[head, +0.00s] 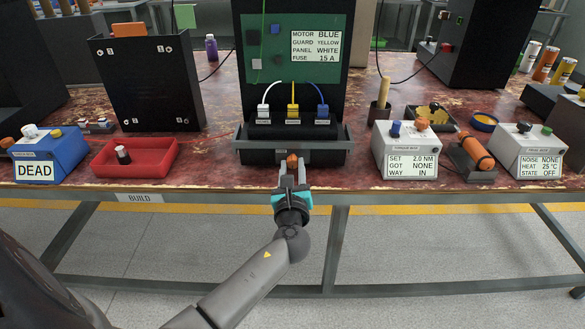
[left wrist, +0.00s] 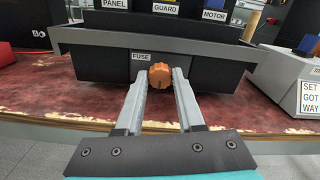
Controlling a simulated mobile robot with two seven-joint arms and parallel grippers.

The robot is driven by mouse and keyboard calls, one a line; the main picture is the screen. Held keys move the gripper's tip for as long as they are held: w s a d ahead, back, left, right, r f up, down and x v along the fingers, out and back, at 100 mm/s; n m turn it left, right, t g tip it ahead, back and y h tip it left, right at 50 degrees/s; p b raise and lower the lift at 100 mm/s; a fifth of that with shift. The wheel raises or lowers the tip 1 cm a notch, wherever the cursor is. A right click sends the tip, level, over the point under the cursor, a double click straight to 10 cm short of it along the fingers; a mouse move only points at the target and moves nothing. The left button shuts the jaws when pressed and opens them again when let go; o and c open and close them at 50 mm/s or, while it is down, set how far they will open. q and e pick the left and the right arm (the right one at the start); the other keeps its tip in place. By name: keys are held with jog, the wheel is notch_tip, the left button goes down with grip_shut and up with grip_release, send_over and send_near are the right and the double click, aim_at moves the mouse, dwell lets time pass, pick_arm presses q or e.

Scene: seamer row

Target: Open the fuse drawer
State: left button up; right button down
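The fuse drawer (left wrist: 108,68) is a dark front with a FUSE label, under the grey ledge of the black panel unit in the left wrist view. Its front looks flush, with no visible gap. An orange knob (left wrist: 161,76) stands out from it; the knob also shows in the head view (head: 292,160). My left gripper (left wrist: 162,88) reaches in from the front with one finger on each side of the knob. The fingers look closed against its sides. In the head view the left gripper (head: 292,175) is at the table's front edge. My right gripper is not in view.
A grey ledge (head: 330,156) juts out above the drawer. A red tray (head: 108,168) and a blue DEAD box (head: 62,158) stand left. A white torque box (head: 405,160) stands right. The table front between tray and drawer is clear.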

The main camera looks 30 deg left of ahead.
pick_arm(q)
grip_shut()
dwell(0.9)
